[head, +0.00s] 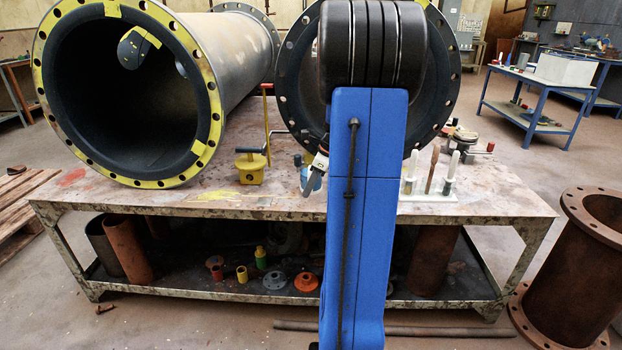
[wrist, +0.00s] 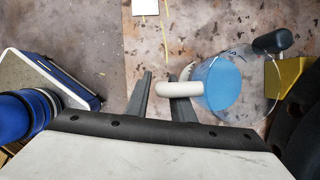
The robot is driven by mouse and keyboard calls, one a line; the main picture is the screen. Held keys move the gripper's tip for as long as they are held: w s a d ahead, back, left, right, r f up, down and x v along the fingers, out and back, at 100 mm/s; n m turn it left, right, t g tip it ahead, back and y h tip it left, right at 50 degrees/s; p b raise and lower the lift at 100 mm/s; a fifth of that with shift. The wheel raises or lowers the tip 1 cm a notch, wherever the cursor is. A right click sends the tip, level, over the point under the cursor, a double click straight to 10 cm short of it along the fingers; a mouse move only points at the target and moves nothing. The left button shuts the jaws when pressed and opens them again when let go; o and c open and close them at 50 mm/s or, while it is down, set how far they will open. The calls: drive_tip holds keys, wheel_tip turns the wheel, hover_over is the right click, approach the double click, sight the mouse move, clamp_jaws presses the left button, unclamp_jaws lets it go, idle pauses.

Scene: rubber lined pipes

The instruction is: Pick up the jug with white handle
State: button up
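The clear jug with blue contents (wrist: 226,82) stands on the worktable at the right of the wrist view. Its white handle (wrist: 180,89) points left, toward my gripper (wrist: 160,92). My gripper is open, with its two grey fingers apart. The handle's outer end overlaps the right finger and reaches into the gap. I cannot tell whether it touches a finger.
The worktable (head: 500,201) carries a large yellow-flanged pipe (head: 44,110) and a yellow block (head: 250,168) near the jug. A white rack (head: 428,196) with upright tools stands right of my arm. A dark cylindrical thing (wrist: 272,41) is at the jug's far right.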

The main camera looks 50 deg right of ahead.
clamp_jaws()
drive_tip(key=shift+r, duration=0.2)
drive_tip(key=shift+r, duration=4.5)
drive_tip(key=shift+w+d+r, duration=0.1)
